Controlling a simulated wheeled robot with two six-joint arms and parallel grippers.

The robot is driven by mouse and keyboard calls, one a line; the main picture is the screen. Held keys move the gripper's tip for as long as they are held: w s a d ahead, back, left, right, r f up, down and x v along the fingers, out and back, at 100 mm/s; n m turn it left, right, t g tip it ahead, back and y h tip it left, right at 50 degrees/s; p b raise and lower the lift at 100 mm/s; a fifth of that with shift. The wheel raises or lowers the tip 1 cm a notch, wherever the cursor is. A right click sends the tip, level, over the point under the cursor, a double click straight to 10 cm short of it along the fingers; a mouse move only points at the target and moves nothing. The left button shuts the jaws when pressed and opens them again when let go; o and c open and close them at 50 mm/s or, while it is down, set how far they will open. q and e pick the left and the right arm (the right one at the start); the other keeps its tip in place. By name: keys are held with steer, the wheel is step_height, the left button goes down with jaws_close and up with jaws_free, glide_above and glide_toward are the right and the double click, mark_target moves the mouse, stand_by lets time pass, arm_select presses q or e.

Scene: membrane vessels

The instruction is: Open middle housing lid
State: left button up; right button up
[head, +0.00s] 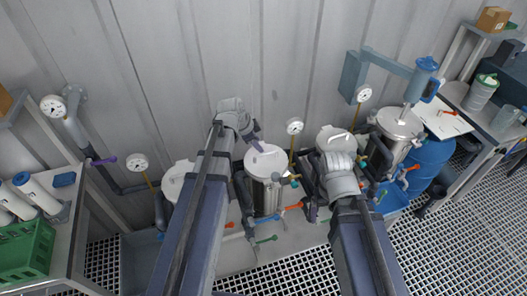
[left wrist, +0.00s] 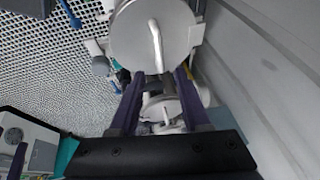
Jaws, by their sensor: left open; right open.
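The middle housing (head: 267,190) is an upright steel vessel with a round pale lid (head: 268,160) that lies flat on top. A white bar handle crosses the lid. My left gripper (head: 256,139) is just behind and left of this lid in the head view. In the left wrist view its two purple fingers (left wrist: 158,80) are apart with nothing gripped, and a round lid (left wrist: 135,38) with a white bar handle (left wrist: 157,45) fills the top beyond the tips. My right gripper (head: 376,160) is dark and partly hidden by its wrist, near the right housing; it looks open and empty.
The left housing lid (head: 177,178) is partly covered by my left arm. The right housing lid (head: 331,136) is close to my right wrist. A steel vessel (head: 399,122) and blue drum (head: 430,162) stand at right. Gauges (head: 294,127) rise between the housings. A corrugated wall (head: 270,60) closes the back.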

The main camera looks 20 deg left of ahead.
mark_target(263, 155)
arm_select(q)
steer(key=b+x, duration=0.6)
steer(key=x, duration=0.1)
steer(key=shift+w+f, duration=0.1)
steer(key=shift+f, duration=0.15)
steer(key=shift+r, duration=0.1)
steer(key=shift+c, duration=0.3)
jaws_close()
stand_by(0.8)
